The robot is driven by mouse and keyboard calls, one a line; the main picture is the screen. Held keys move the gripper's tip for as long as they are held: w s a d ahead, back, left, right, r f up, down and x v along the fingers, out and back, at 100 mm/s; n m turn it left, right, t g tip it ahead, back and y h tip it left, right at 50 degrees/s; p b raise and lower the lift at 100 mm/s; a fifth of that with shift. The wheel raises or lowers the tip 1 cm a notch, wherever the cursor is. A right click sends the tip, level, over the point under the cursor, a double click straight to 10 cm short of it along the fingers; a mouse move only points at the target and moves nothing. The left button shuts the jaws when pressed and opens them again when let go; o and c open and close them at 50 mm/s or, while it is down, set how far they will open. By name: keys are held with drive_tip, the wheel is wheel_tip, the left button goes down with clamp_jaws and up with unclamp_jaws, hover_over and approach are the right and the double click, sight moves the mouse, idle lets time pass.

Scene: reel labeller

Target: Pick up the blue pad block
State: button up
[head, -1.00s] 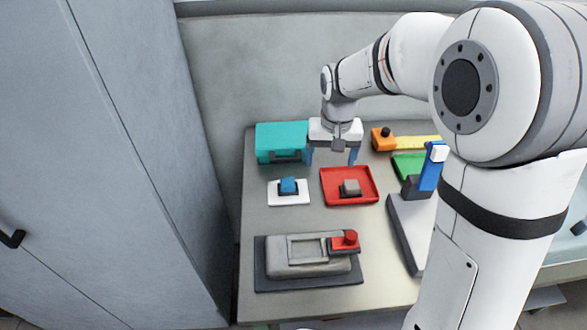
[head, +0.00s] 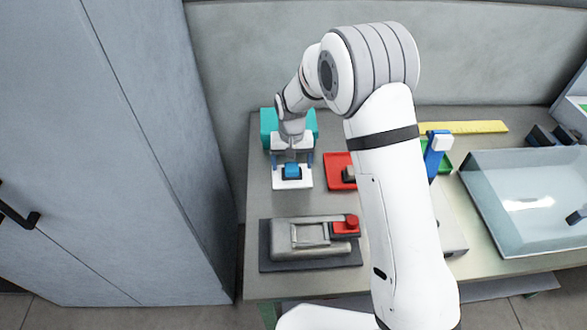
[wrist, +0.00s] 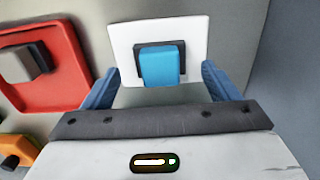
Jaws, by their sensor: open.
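The blue pad block (head: 292,171) sits on a dark base on a white plate (head: 292,184) at the left of the table. My gripper (head: 292,160) is open and empty, just behind and above the block. In the wrist view the blue pad block (wrist: 160,66) shows ahead, between the lines of the two blue fingers (wrist: 160,88). The white plate (wrist: 190,28) lies under it. I see no contact between the fingers and the block.
A teal case (head: 268,128) stands behind my gripper. A red tray (head: 337,158) with a grey block (head: 348,174) lies to the right. A grey device with a red knob (head: 351,222) stands in front. A tall grey cabinet (head: 150,150) is at the left.

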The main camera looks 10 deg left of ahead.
wheel_tip(320, 180, down, 2)
drive_tip(key=shift+f, duration=0.15)
drive_tip(key=c, duration=1.1)
